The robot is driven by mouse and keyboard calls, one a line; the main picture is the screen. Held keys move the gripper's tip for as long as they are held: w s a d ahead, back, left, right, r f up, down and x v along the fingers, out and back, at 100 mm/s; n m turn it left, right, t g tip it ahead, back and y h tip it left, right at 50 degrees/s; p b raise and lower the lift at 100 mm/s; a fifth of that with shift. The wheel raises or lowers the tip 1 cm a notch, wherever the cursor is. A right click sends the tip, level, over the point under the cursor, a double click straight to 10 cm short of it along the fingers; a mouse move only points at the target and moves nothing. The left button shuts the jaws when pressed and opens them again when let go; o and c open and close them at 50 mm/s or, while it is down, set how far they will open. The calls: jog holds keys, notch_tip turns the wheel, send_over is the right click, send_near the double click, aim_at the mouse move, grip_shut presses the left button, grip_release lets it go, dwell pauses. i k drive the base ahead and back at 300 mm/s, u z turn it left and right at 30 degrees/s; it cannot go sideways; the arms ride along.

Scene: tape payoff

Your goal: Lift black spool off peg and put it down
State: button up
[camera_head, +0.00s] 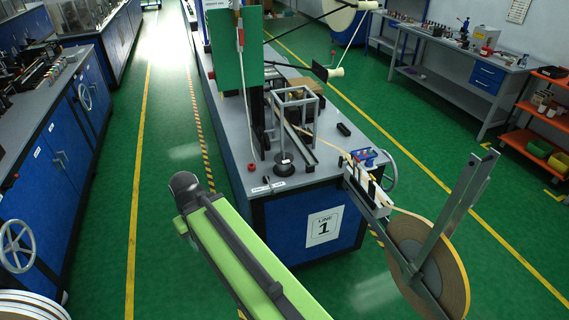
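A small black round piece, spool-like, with a thin upright peg (284,160) in its middle stands at the near end of the grey bench top. At the right, a large reel of tan tape (453,274) with a dark grey centre hangs upright in a grey metal bracket (468,195) beyond the bench's near right corner. I cannot tell for certain which of the two is the black spool. My green and dark grey arm reaches up from the bottom centre to a rounded dark end left of the bench. No gripper fingers show.
The grey bench (235,150) carries a metal frame (296,108), a green panel (222,55), a rail and a small black block (344,129). A handwheel (388,170) juts out at its right side. The green floor aisle (165,230) at the left is clear. White-edged discs (30,305) show bottom left.

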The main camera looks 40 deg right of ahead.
aim_at(283, 166)
jog(key=i, duration=1.5)
